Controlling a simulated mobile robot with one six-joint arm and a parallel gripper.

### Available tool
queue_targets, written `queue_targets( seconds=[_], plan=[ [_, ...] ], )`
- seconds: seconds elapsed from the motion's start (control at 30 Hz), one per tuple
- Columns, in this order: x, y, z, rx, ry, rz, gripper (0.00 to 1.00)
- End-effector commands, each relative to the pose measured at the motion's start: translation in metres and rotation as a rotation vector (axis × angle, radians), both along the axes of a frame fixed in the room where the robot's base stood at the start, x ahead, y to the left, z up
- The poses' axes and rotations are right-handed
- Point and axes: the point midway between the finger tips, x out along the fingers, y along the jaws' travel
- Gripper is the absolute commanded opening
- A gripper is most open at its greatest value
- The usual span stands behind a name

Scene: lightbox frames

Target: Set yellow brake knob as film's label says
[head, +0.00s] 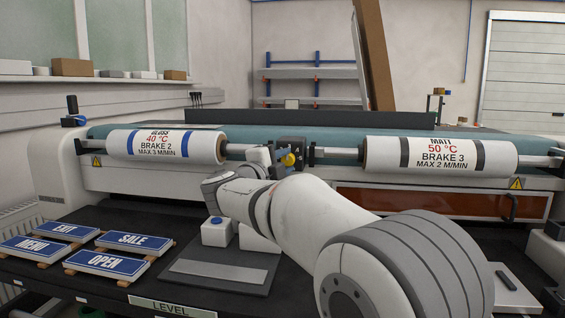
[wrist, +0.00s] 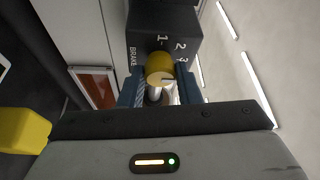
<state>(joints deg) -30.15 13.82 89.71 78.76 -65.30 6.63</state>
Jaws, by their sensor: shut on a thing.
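The yellow brake knob (head: 287,160) sits on a dark box (head: 291,144) between the two film rolls. In the wrist view the knob (wrist: 158,66) is between the fingers of my gripper (wrist: 159,84), which is shut on it. The box face (wrist: 150,22) reads BRAKE with 1, 2 and 3 around the knob. A short dark mark shows on the knob's right side; I cannot tell which number it points to. The left roll (head: 165,146) is labelled GLOSS, 40 °C, BRAKE 2. The right roll (head: 438,157) is labelled MATT, 50 °C, BRAKE 3.
Blue signs reading EXIT, SALE (head: 133,242), MENU and OPEN lie on the dark table at left. A grey plate (head: 220,273) and a white box with a blue button (head: 217,232) are below my arm. A yellow block (wrist: 22,130) shows at left in the wrist view.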

Motion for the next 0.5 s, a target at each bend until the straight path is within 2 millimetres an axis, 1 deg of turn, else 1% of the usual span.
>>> queue_targets(
  seconds=[0.3, 0.33, 0.5],
  plan=[
    [0.0001, 0.0001, -0.0001, 0.000, 0.000, 0.001, 0.07],
    [0.0001, 0.0001, -0.0001, 0.000, 0.000, 0.001, 0.33],
    [0.0001, 0.0001, -0.0001, 0.000, 0.000, 0.001, 0.47]
  ],
)
